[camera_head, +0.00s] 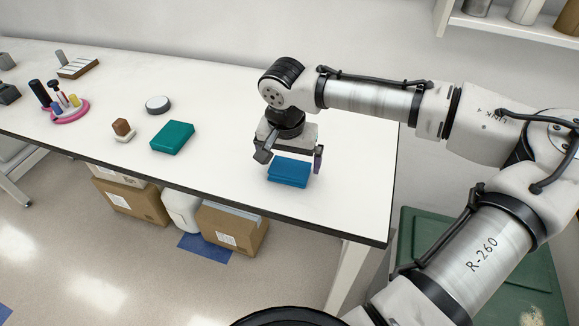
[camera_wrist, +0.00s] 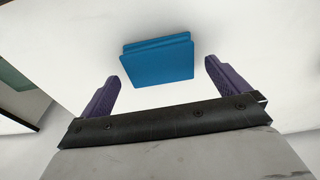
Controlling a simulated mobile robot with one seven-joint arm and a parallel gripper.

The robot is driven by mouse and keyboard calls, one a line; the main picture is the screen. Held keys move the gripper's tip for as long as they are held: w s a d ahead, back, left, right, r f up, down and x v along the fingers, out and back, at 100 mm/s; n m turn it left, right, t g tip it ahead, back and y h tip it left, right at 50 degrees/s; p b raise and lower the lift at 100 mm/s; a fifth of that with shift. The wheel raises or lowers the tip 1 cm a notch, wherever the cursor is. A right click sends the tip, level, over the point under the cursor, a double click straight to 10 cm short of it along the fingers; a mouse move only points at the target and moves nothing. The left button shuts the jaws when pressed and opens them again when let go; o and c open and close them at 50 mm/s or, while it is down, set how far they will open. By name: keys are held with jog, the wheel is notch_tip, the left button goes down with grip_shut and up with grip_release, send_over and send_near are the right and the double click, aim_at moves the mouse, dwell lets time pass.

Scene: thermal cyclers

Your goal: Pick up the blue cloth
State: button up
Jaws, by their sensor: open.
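The blue cloth (camera_head: 289,172) lies folded on the white table, near the table's right end. In the wrist view the folded cloth (camera_wrist: 158,61) shows ahead of and between the two purple fingers, with white table around it. My gripper (camera_head: 290,156) is open above the cloth, one finger to each side of it in the head view. In the wrist view my gripper (camera_wrist: 162,88) has nothing between its fingers. I cannot tell the exact height of the fingertips over the table.
A teal folded cloth (camera_head: 172,137), a brown block (camera_head: 122,127), a round grey-topped object (camera_head: 158,104) and a pink round rack (camera_head: 70,110) stand to the left on the white table (camera_head: 225,105). Cardboard boxes (camera_head: 233,228) sit below. A green bin (camera_head: 500,275) stands at right.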

aim_at(289, 168)
jog(key=shift+w+f, duration=0.15)
jog(key=shift+f, duration=0.85)
jog(key=c, duration=0.9)
jog(key=shift+r, duration=0.1)
notch_tip(289, 168, up, 20)
jog(key=b, duration=0.2)
jog(key=o, duration=0.3)
jog(key=shift+c, duration=1.1)
